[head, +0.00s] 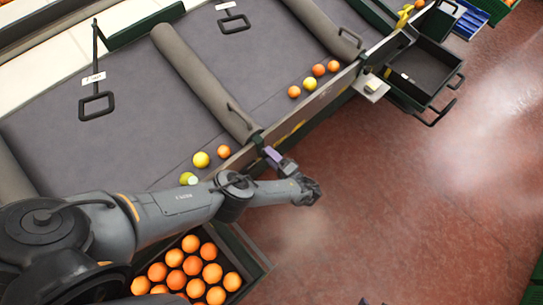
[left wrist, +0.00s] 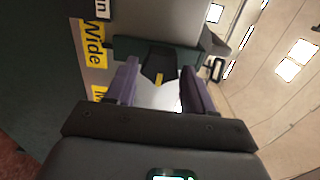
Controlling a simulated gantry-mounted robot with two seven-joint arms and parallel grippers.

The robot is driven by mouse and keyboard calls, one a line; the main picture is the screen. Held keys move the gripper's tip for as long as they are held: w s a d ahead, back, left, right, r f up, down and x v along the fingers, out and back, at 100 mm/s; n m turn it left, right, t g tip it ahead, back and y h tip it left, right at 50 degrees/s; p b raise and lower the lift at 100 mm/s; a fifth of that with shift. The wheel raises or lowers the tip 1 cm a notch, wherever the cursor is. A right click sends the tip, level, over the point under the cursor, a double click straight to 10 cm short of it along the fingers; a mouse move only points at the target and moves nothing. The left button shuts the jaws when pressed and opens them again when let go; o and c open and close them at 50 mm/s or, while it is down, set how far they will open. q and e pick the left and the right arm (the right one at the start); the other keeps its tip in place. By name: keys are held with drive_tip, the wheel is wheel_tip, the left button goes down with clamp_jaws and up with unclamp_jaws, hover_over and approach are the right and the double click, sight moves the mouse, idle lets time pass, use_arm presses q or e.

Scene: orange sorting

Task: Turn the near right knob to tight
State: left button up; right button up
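In the left wrist view a dark knob (left wrist: 157,62) with a yellow mark sits just beyond my left gripper (left wrist: 161,88). The two purple fingers are apart, with the knob showing between them; I cannot tell whether they touch it. A yellow "Wide" label (left wrist: 94,42) is left of the knob, and part of another yellow label shows lower down. No "tight" label is readable. In the head view my left gripper (head: 272,155) is at the table's front rail, and the knob is hard to make out there. My right gripper is not in view.
Padded dividers (head: 205,80) separate the grey lanes. Loose fruit, such as an orange (head: 224,152) and a yellow one (head: 201,159), lies near the rail. A crate of oranges (head: 193,266) is below my left arm. A dark open drawer (head: 422,72) juts out at right.

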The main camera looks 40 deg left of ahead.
use_arm(q)
drive_tip(key=shift+o, duration=1.4)
drive_tip(key=s+d+b, duration=0.1)
drive_tip(key=d+b, duration=0.1)
drive_tip(key=d, duration=0.8)
drive_tip(key=shift+s+d+b, duration=0.2)
drive_tip(key=shift+d+b, duration=0.1)
drive_tip(key=shift+d, duration=0.1)
